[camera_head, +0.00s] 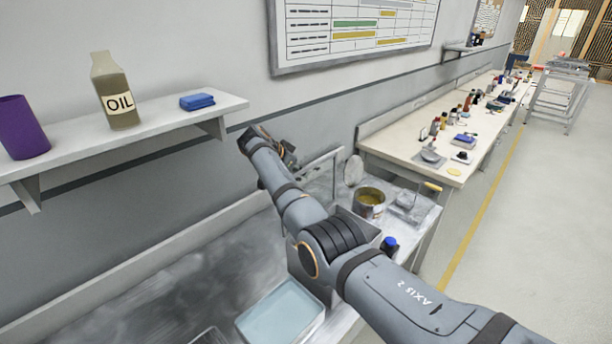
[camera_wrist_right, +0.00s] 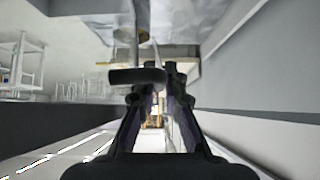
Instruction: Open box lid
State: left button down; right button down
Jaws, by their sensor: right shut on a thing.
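My right arm reaches from the lower right across the bench in the head view. Its gripper (camera_head: 284,153) is near the wall, partly hidden by its own wrist. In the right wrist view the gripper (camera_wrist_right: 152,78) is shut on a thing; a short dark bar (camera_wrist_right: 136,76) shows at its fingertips. I cannot tell for sure whether this is part of the lid. A grey box-like body (camera_head: 306,277) shows partly behind my arm. A thin pale panel or frame (camera_head: 338,163) stands upright just right of the gripper. My left gripper is not in view.
An open can with yellow contents (camera_head: 369,200) and a pale round disc (camera_head: 354,171) are right of the arm. A light-blue tray (camera_head: 275,318) lies below. A wall shelf (camera_head: 155,122) holds an oil bottle (camera_head: 118,95), a purple cup (camera_head: 21,130) and a blue block (camera_head: 197,101).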

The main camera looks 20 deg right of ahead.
jog(key=shift+w+a+f+b, duration=0.1)
jog(key=shift+w+b, duration=0.2)
dwell(0.4)
jog(key=c, duration=1.7)
grip_release()
jog(key=v, duration=1.2)
jog(key=shift+w, duration=0.15)
